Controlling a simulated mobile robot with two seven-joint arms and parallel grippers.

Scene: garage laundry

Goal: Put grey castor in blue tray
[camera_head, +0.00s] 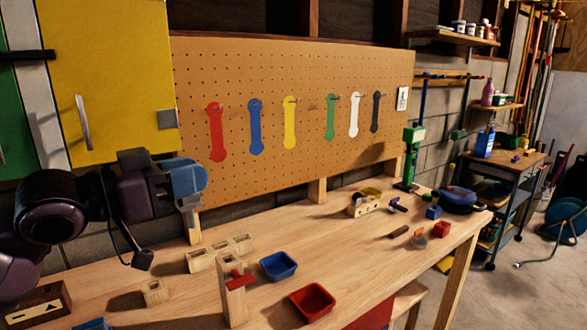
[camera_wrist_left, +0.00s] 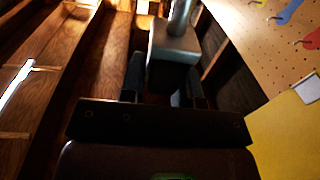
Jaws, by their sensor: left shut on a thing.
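My left gripper (camera_head: 190,198) is raised over the back left of the bench, in front of the pegboard. It is shut on the grey castor (camera_head: 189,205), a small grey piece partly hidden by the fingers. In the left wrist view the castor (camera_wrist_left: 174,45) shows as a grey boxy body with a round metal stem, between the dark fingers. The blue tray (camera_head: 278,266) lies on the bench, to the right of and below the gripper, apart from it. No contents show in it. My right gripper is not in view.
A red tray (camera_head: 312,301) lies in front of the blue one. A wooden post with a red part (camera_head: 234,298) stands just left of the trays. Wooden blocks (camera_head: 220,252) lie behind it. Several small items, including a red block (camera_head: 441,229), lie at the right. The bench middle is clear.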

